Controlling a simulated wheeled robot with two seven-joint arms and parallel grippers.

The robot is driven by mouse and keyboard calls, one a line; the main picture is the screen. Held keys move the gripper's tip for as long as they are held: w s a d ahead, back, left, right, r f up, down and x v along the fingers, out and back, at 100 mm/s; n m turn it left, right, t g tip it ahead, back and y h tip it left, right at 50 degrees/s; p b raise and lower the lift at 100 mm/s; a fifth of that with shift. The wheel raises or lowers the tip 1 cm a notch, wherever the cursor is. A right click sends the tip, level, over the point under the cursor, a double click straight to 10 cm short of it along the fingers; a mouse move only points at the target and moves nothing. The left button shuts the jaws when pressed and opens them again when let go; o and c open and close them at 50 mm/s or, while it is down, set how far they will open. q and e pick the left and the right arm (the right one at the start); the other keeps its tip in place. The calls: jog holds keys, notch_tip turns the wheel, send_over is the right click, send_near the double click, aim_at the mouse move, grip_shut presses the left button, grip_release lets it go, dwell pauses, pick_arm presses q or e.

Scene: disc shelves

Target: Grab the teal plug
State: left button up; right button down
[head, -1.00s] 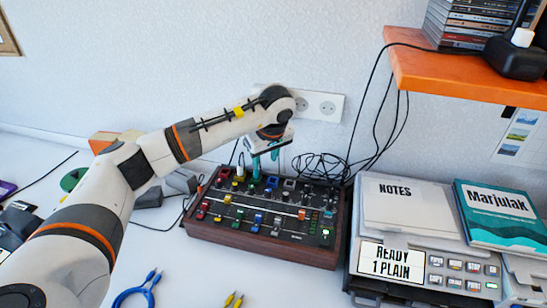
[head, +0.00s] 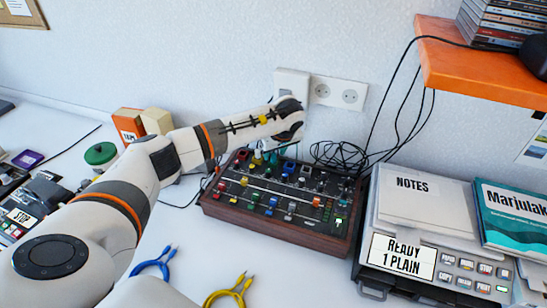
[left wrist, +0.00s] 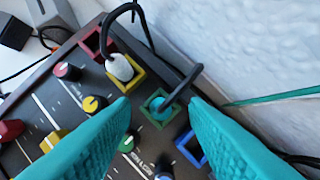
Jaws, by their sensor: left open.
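The teal plug (left wrist: 158,108) sits in a green-framed socket, with a black cable rising from it, in the left wrist view. My left gripper (left wrist: 160,101) is open, its teal fingers at either side of the plug in that picture; contact does not show. In the head view the gripper (head: 273,156) is over the back row of the mixer (head: 275,227), partly hidden by its own wrist. I cannot make out the teal plug there. My right gripper is not in view.
A white plug (left wrist: 120,67) in a yellow-framed socket is close beside the teal one. A blue-framed socket (left wrist: 190,149) is on the other side. The wall is close behind the mixer.

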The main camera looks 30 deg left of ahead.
pick_arm(q)
jog(key=shift+w+a+f, duration=0.15)
jog(key=shift+a+f, duration=0.05)
jog(key=shift+f, duration=0.4)
grip_shut()
jog(key=shift+r, duration=0.1)
